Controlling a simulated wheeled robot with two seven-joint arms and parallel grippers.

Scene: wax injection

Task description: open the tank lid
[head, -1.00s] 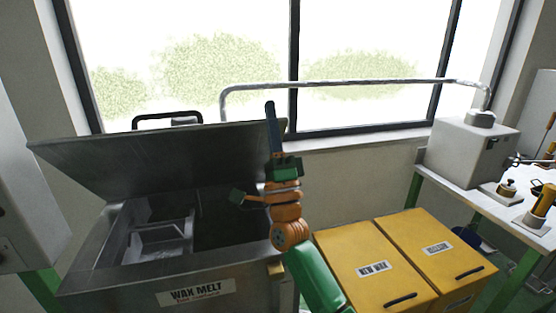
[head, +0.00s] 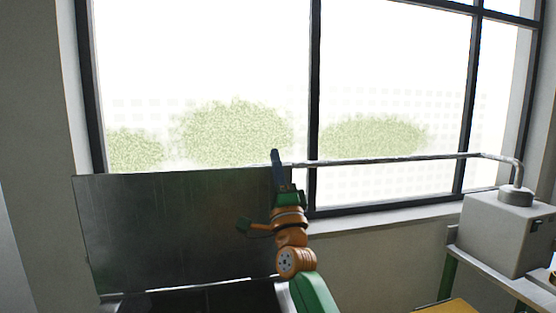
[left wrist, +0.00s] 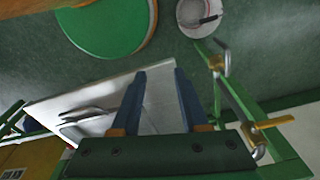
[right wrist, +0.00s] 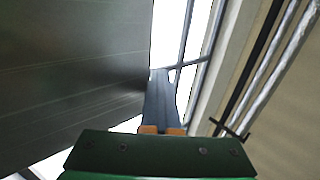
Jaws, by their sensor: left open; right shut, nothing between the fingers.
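The tank lid (head: 180,230) is a dark metal panel. It stands about upright in the head view, above the tank's rim (head: 225,300) at the bottom edge. Most of the tank is out of view. My right gripper (head: 276,155) is shut and empty, pointing up at the lid's right edge. In the right wrist view the shut fingers (right wrist: 160,82) are beside the lid (right wrist: 70,75); I cannot tell whether they touch it. My left gripper (left wrist: 160,75) is open and empty in the left wrist view, away from the lid.
A window fills the back, with a metal pipe (head: 400,160) running across it to a grey box (head: 508,232) on a bench at the right. The left wrist view shows a green round thing (left wrist: 108,25), a white bowl (left wrist: 200,15) and a pale panel (left wrist: 90,100).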

